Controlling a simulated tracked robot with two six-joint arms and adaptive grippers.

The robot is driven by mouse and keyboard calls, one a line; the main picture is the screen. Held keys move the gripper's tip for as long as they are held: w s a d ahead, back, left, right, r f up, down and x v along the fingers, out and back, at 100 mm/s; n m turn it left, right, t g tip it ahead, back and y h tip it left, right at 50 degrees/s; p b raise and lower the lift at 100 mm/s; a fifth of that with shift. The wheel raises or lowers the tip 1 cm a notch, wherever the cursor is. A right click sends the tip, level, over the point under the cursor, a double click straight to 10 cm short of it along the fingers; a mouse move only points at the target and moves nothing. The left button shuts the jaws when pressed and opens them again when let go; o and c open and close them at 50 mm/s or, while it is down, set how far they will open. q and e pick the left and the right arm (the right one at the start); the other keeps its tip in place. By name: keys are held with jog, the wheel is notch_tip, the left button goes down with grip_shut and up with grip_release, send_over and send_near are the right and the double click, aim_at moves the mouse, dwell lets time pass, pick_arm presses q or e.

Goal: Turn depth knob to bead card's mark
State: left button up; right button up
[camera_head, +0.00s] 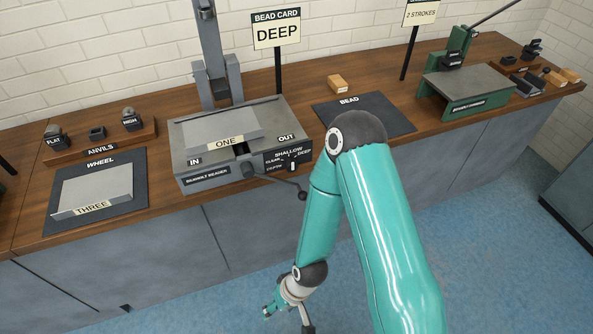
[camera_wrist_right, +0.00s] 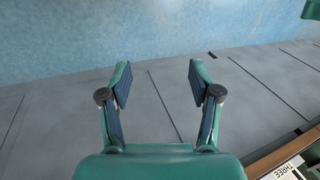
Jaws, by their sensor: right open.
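The bead card (camera_head: 276,30) stands on a black post behind the machine and reads DEEP. The depth knob (camera_head: 292,162) is a small dark knob on the front right of the grey bead machine (camera_head: 207,180), ringed by the labels CLEAR, SHALLOW and DEEP. It is too small to tell which label it points at. My right gripper (camera_head: 284,310) hangs in front of the bench, below the machine and apart from the knob. In the right wrist view my right gripper (camera_wrist_right: 158,78) is open and empty. My left gripper is in neither view.
A crank handle (camera_head: 302,194) juts from the machine's front near the knob. A panel marked ONE (camera_head: 215,127) lies on the machine; a panel marked THREE (camera_head: 95,190) lies on the left mat. The BEAD mat (camera_head: 385,115) is bare. The floor (camera_head: 500,230) in front is clear.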

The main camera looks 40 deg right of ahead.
jog(key=w+d+r+n+t+h+b, duration=0.1)
jog(key=w+d+t+b, duration=0.3)
jog(key=w+b, duration=0.4)
jog(key=w+d+r+n+t+h+b, duration=0.15)
jog(key=w+d+t+b, duration=0.25)
jog(key=w+b, duration=0.45)
jog(key=s+d+r+t+h+b, duration=0.55)
jog(key=d+r+t+b, duration=0.4)
jog(key=b, duration=0.95)
jog(key=g+p, duration=0.1)
jog(key=p, duration=0.3)
send_near(293, 168)
jog(key=b+x, duration=0.1)
jog(key=x, duration=0.8)
jog(key=shift+w, duration=0.1)
